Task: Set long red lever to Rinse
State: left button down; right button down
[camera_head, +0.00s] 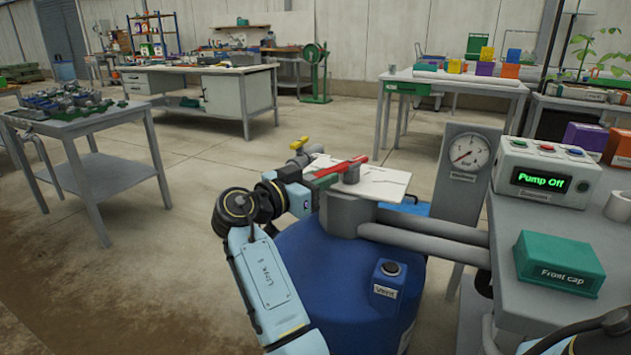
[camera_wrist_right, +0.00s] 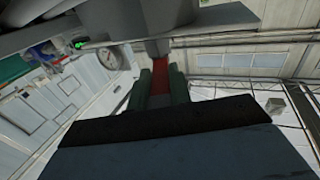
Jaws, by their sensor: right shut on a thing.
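The long red lever (camera_head: 340,168) sits on a grey hub over a white plate (camera_head: 385,186), above the blue tank (camera_head: 325,270). It slants from the hub down to the left in the head view. My right gripper (camera_head: 320,180) is at the lever's left end. In the right wrist view the red lever (camera_wrist_right: 160,82) lies between the two dark green fingers of my right gripper (camera_wrist_right: 161,88), which are shut on it. Position labels on the plate are not legible, so I cannot tell which setting the lever points at. My left gripper is out of view.
A yellow-handled valve (camera_head: 298,144) stands just behind my right gripper. A pressure gauge (camera_head: 468,153), a control box (camera_head: 545,172) reading "Pump Off" and a green "Front cap" box (camera_head: 558,265) are to the right. Grey pipes (camera_head: 425,239) run right from the hub.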

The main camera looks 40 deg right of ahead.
dwell(0.3)
jog(key=c, duration=1.3)
grip_release()
